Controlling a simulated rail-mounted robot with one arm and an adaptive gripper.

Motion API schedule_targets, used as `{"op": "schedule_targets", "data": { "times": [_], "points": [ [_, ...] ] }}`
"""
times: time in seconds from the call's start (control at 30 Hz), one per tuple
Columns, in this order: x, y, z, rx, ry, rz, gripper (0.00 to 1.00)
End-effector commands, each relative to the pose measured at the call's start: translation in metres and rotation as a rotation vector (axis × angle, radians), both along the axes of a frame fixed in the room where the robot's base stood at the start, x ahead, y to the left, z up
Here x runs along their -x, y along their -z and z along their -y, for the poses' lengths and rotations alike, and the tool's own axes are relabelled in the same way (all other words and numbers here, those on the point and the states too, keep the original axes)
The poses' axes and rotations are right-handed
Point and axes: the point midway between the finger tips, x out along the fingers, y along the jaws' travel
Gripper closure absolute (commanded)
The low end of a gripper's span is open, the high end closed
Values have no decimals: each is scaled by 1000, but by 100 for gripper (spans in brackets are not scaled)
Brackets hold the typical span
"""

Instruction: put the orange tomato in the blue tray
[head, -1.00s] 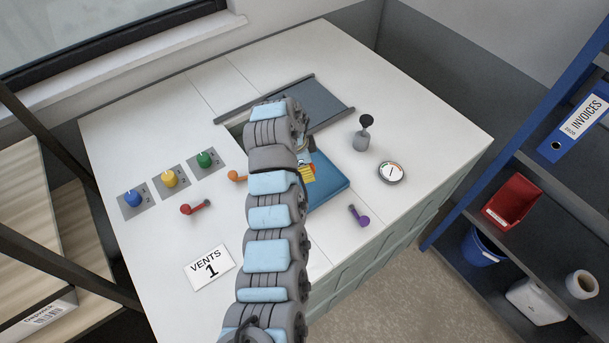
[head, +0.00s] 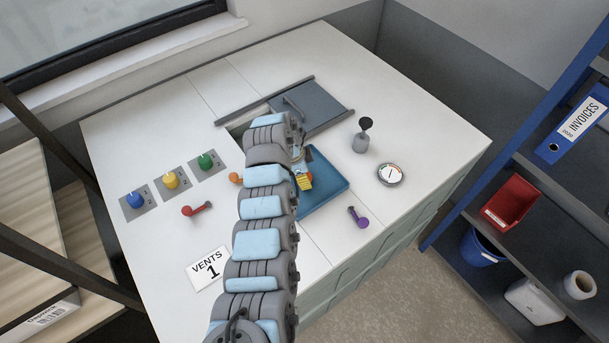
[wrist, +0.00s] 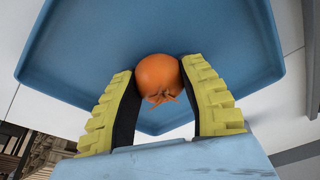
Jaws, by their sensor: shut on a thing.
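The orange tomato (wrist: 158,76) is round with a small stem and sits between my gripper's two fingers in the wrist view. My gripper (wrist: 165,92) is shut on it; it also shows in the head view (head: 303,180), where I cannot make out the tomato. The blue tray (head: 333,190) is on the white worktop, partly behind my arm. In the wrist view, the tray (wrist: 235,45) fills the background behind the tomato. I cannot tell whether the tomato touches the tray.
A grey panel (head: 318,105) with a handle lies beyond the tray, beside an opening. A black-knobbed post (head: 361,138) and a round gauge (head: 391,174) stand to the right. A purple lever (head: 359,217) is near the front edge; a red lever (head: 197,209) is at left.

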Motion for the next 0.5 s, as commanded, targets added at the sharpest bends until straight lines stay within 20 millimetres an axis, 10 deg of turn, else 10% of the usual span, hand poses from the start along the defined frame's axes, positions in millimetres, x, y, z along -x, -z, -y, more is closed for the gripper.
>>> {"op": "schedule_targets", "data": {
  "times": [0.33,0.37,0.4,0.5],
  "points": [
    [0,4,0,0,1,0,88],
    [0,3,0,0,1,0,49],
    [0,3,0,0,1,0,37],
    [0,3,0,0,1,0,35]
  ]
}}
